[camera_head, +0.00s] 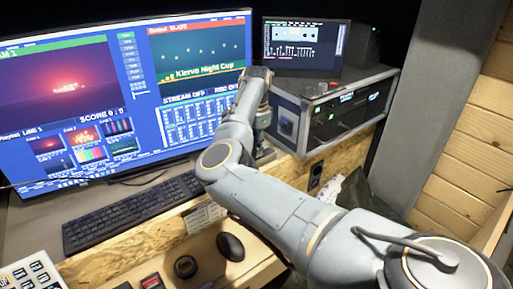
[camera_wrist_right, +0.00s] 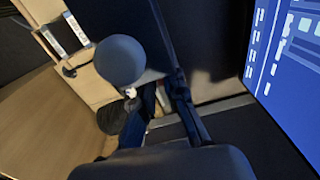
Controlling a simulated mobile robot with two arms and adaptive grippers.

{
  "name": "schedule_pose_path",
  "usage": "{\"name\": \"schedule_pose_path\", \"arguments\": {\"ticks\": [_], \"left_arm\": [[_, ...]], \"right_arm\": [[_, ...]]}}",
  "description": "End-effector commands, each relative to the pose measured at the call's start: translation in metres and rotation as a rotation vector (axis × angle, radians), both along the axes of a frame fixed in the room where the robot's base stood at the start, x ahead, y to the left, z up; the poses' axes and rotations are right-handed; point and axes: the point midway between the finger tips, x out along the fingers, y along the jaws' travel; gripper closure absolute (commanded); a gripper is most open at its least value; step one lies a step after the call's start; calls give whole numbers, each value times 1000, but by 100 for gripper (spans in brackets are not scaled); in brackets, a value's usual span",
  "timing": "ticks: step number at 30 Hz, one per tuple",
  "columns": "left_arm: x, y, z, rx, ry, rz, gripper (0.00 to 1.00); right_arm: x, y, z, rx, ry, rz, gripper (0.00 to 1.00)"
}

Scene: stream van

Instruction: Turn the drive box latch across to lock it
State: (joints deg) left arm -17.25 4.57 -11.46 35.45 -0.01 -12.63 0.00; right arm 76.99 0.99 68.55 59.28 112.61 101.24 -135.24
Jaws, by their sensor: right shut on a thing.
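The drive box (camera_head: 345,110) is a grey-edged case with a dark front, standing on the wooden ledge right of the large monitor. A round blue-grey knob (camera_head: 287,123) shows on its left face; a round grey-blue ball (camera_wrist_right: 120,60) is close to my fingers in the right wrist view. My right gripper (camera_head: 262,150) points down beside the box's left face. In the wrist view its dark fingers (camera_wrist_right: 172,95) are close together at a dark panel. The latch between them is mostly hidden, so its angle cannot be read. My left gripper is out of view.
A large monitor (camera_head: 110,90) stands close on the left, and a small screen (camera_head: 305,47) stands on top of the box. A keyboard (camera_head: 135,212), a black mouse (camera_head: 230,246) and a round knob (camera_head: 185,266) are in front. A wooden wall (camera_head: 465,150) is at right.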

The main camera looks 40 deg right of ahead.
Motion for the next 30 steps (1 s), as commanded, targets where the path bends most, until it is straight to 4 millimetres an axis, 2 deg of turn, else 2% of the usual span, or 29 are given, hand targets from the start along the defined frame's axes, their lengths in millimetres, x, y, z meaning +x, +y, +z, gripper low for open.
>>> {"name": "schedule_pose_path", "arguments": {"ticks": [21, 30], "left_arm": [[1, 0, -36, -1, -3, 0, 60], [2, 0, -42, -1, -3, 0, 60]], "right_arm": [[-1, 0, -1, -1, -3, -551, 100], [-2, 1, 0, -2, -3, -687, 100]]}}
